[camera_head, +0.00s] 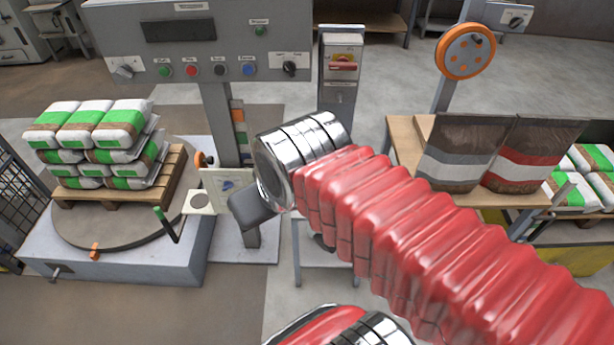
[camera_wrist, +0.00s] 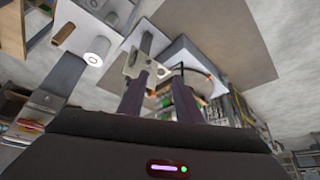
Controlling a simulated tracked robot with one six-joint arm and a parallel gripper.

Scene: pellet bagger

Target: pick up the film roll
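In the wrist view, a white cylinder with a dark core hole (camera_wrist: 97,50), which looks like the film roll, stands on a pale surface at upper left. My gripper (camera_wrist: 160,90) shows there with two dark fingers apart and nothing between them. The cylinder is beyond and to the left of the fingers, not touching them. In the head view, my red-sleeved arm reaches toward the wrapper's post, and its dark end (camera_head: 252,207) is partly hidden by the chrome wrist. I cannot make out the film roll in the head view.
A pallet of white-green bags (camera_head: 95,140) stands on a round turntable (camera_head: 110,228) at left. A grey control panel (camera_head: 200,45) is on the post behind my gripper. A bench with two brown bags (camera_head: 465,150) is at right. A brown tube (camera_wrist: 64,34) lies near the white cylinder.

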